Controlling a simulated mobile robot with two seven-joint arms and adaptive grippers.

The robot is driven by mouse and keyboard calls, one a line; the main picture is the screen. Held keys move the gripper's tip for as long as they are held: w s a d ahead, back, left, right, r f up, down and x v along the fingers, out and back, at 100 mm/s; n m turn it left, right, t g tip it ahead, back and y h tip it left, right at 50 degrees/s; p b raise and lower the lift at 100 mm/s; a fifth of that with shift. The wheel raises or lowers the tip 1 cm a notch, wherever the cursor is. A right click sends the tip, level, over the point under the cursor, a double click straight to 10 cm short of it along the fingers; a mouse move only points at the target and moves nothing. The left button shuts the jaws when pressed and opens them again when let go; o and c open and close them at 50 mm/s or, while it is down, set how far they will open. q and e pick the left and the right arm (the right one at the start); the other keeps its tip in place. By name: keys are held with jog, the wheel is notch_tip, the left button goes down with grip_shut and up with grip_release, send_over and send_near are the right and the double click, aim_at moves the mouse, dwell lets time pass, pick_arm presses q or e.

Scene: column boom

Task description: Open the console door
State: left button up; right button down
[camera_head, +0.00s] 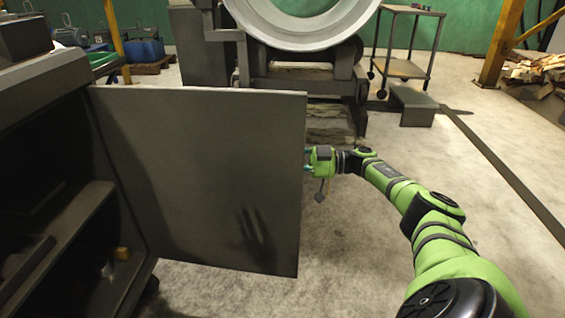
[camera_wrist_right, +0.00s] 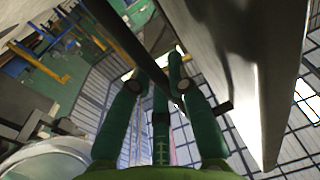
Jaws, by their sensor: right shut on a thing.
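The console door (camera_head: 205,180) is a flat grey panel in the head view. It stands swung well out from the dark console (camera_head: 60,200) at the left, with its hinge side at the console and its free edge to the right. My right gripper (camera_head: 308,160) is at the free edge, partly hidden behind it, and is shut on the door. In the right wrist view the green fingers (camera_wrist_right: 160,88) close around a dark narrow bar, and the door panel (camera_wrist_right: 235,60) fills the right side. I cannot tell whether the bar is a handle. My left gripper is out of view.
The console's inside shows a shelf (camera_head: 65,235) and a small orange-brown block (camera_head: 122,254). Behind the door stand a machine with a large pale ring (camera_head: 300,22), a wheeled cart (camera_head: 405,68) and a low dark step (camera_head: 411,104).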

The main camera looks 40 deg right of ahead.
dwell(0.3)
jog(key=c, duration=1.2)
grip_release()
jog(key=shift+o, duration=0.2)
jog(key=v, duration=0.7)
jog(key=shift+s+d, duration=0.15)
jog(key=shift+d, duration=0.05)
